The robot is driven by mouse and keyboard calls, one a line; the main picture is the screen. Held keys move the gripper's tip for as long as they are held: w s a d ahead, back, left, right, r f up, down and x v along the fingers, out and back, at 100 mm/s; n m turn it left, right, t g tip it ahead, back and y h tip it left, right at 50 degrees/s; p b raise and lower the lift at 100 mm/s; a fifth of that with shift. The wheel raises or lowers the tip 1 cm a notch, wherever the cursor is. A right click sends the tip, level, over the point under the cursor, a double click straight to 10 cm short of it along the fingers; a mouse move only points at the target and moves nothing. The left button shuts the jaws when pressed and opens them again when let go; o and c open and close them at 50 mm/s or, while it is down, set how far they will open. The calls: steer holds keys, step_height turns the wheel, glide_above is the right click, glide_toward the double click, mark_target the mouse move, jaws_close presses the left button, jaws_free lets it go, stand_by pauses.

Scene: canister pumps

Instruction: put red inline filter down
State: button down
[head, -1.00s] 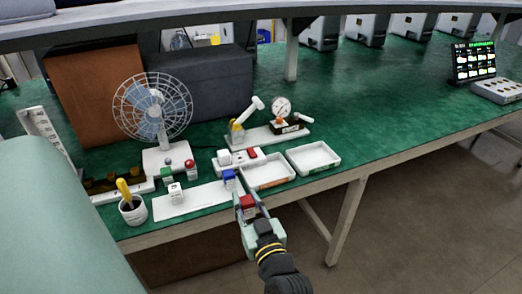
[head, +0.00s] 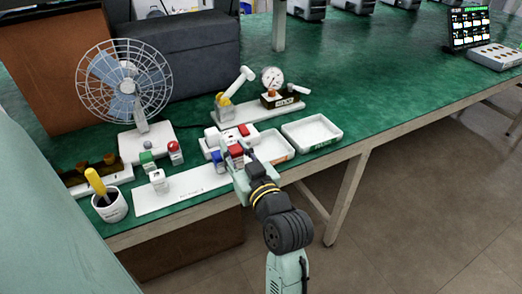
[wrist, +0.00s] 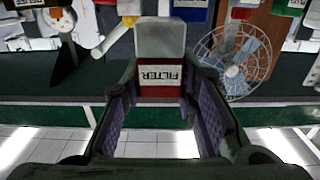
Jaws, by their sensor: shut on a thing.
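The red inline filter (head: 236,151) is in my gripper (head: 238,163), at the right end of the white mat (head: 182,191). In the wrist view the filter (wrist: 160,78) has a grey-white cap, a red body and an upside-down FILTER label, between the two fingers. My gripper is shut on it. A blue-topped block (head: 217,159) stands just left of the filter. I cannot tell whether the filter touches the mat. My gripper hides part of the mat's right end.
An orange-labelled tray (head: 287,158) and a green-labelled tray (head: 338,133) lie to the right. White, green and red-topped parts stand left, before the fan (head: 124,82). A cup with a yellow-handled tool (head: 112,208) is at the front left.

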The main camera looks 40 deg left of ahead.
steer(key=shift+w+f+b, duration=0.4)
steer(key=shift+w+b, duration=0.1)
steer(key=shift+b, duration=0.3)
steer(key=w+p, duration=0.1)
steer(key=w, duration=0.2)
steer(key=w+a+p, duration=0.1)
steer(key=w, duration=0.3)
steer(key=w+p, duration=0.1)
steer(key=w, duration=0.2)
steer(key=shift+w+a+p, duration=0.15)
steer(key=shift+a+p, duration=0.2)
steer(key=shift+a, duration=0.05)
steer(key=shift+f+p, duration=0.45)
steer(key=shift+f, duration=1.4)
steer(key=shift+f, duration=0.15)
steer(key=c, duration=1.3)
jaws_free()
